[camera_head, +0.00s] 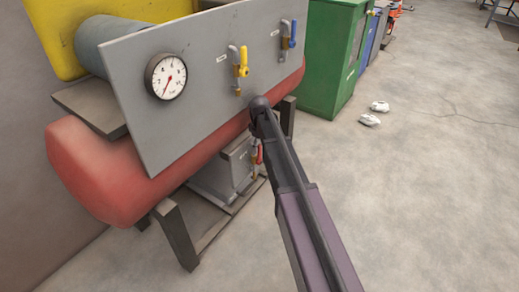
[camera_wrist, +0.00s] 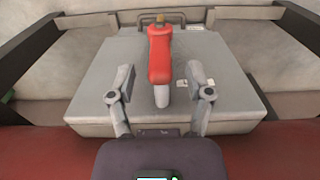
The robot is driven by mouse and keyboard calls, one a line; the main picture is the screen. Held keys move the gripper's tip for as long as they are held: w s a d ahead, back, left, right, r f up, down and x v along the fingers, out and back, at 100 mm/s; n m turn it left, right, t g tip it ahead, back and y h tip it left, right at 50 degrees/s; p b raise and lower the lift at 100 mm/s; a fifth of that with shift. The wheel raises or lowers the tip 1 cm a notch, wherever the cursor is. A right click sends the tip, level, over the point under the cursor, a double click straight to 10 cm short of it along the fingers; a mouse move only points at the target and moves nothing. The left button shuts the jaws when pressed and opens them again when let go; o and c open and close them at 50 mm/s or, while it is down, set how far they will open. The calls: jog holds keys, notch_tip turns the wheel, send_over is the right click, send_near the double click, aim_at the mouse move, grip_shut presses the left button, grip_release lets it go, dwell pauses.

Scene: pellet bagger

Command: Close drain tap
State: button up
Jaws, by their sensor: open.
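The drain tap has a red handle, low under the red tank (camera_head: 90,170). In the head view a small part of the red handle (camera_head: 259,153) shows beside my arm. In the wrist view the red handle (camera_wrist: 160,52) stands upright in the picture, with a grey end at its lower side and a small brass part at its top. My gripper (camera_wrist: 160,76) is open, one finger on each side of the handle's lower end. Gaps show on both sides, so neither finger appears to touch it. In the head view my gripper is hidden.
A grey panel (camera_head: 205,60) above the tank carries a gauge (camera_head: 166,76), a yellow-handled valve (camera_head: 242,60) and a blue-handled valve (camera_head: 288,35). A grey box (camera_wrist: 85,85) lies behind the tap, between dark frame bars. Open floor (camera_head: 430,190) is at the right.

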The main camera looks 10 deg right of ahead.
jog(key=shift+f, duration=0.1)
dwell(0.3)
grip_shut()
jog(key=shift+a, duration=0.15)
